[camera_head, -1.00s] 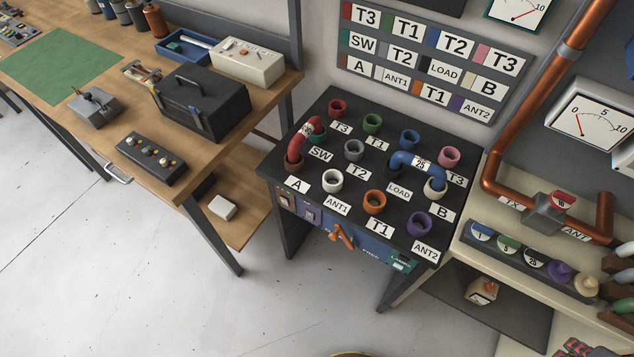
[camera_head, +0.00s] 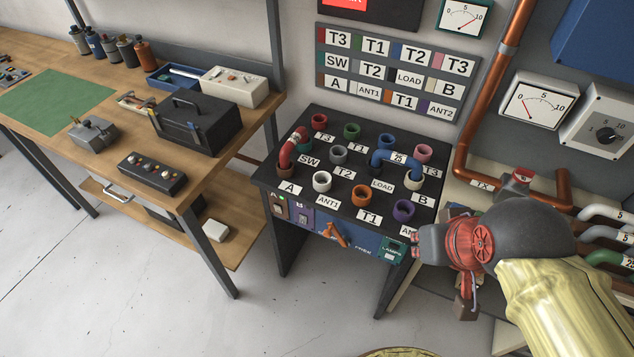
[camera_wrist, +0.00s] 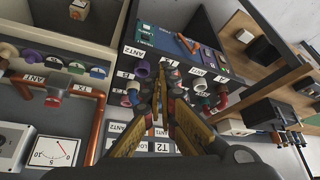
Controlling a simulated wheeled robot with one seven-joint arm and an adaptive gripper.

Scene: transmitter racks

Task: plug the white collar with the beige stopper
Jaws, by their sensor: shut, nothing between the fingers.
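The white collar (camera_head: 321,181) stands open and empty above the ANT1 label on the black-topped panel; it also shows in the wrist view (camera_wrist: 199,86). The beige stopper (camera_wrist: 8,51) sits at the left edge of the wrist view, at the end of a row of stoppers beside a purple one. In the head view my arm hides it. My gripper (camera_wrist: 168,68) is shut and empty, with its fingertips in front of the panel in the wrist view. In the head view my arm reaches in from the lower right, right of the panel.
A blue pipe (camera_head: 398,158) arches to the cream collar at B, and a red pipe (camera_head: 291,149) arches at the panel's left. An orange collar (camera_head: 362,195) is right of the white one. Copper pipe (camera_head: 490,100) and hose ends lie right. A workbench (camera_head: 90,150) stands left.

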